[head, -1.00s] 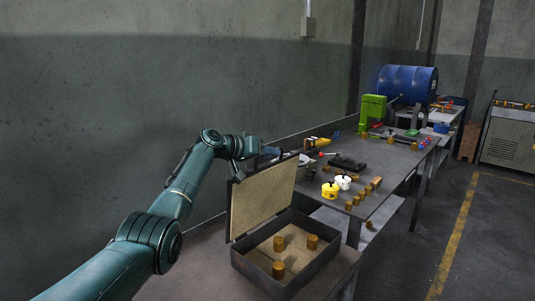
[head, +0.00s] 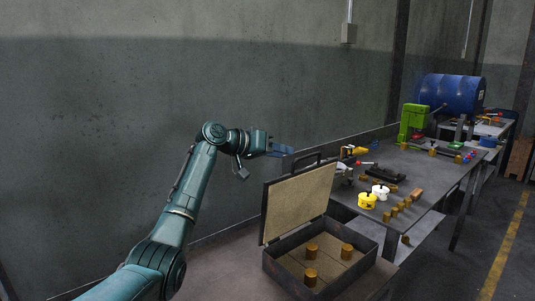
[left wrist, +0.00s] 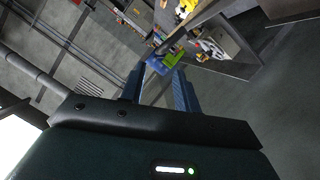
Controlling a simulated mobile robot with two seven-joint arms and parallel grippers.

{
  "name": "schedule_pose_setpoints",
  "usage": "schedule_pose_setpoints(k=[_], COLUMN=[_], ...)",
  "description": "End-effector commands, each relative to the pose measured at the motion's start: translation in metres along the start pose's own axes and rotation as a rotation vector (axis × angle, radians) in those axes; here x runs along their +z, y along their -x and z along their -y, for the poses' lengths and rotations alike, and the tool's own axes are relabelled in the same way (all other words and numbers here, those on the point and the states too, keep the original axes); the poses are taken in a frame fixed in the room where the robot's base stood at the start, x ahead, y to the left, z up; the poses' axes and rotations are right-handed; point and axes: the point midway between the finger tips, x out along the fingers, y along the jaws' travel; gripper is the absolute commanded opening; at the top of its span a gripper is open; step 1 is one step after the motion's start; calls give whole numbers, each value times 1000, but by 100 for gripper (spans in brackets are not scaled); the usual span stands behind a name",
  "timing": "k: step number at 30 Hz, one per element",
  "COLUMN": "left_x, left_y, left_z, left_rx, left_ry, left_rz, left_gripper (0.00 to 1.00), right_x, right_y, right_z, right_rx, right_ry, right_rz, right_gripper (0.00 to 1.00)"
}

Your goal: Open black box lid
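The black box (head: 318,284) stands on the near table with its lid (head: 300,203) raised, tilted back and showing its tan inner side. A dark handle (head: 304,160) sits on the lid's top edge. Several brass cylinders (head: 311,252) stand inside the box. My left gripper (head: 284,150) is up by the wall, left of the handle and apart from the lid. In the left wrist view its two blue fingers (left wrist: 160,88) are spread with nothing held between them. My right gripper is in neither view.
A longer table (head: 440,180) to the right holds a yellow pot (head: 367,201), a white pot (head: 380,192), brass pieces and a green machine (head: 412,121). A blue drum (head: 450,95) is behind. The wall runs close behind my left arm.

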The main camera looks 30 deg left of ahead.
Motion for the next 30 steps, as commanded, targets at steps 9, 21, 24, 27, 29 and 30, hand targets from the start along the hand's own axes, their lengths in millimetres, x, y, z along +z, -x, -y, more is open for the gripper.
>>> schedule_pose_setpoints(k=[9, 21, 24, 27, 29, 30], left_x=[1, 0, 0, 0, 0, 0], left_y=[36, 38, 38, 37, 37, 37], left_z=[0, 0, 0, 0, 0, 0], left_rx=[-1, 0, 0, 0, 0, 0], left_ry=[1, 1, 1, 0, 0, 0], left_rz=[0, 0, 0, 0, 0, 0], left_gripper=[32, 32, 32, 32, 32, 32], right_x=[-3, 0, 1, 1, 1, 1], right_y=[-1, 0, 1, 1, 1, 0], right_z=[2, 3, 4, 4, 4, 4], right_rx=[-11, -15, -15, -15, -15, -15], right_ry=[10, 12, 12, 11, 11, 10], right_rz=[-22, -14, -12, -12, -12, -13], right_gripper=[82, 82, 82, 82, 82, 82])
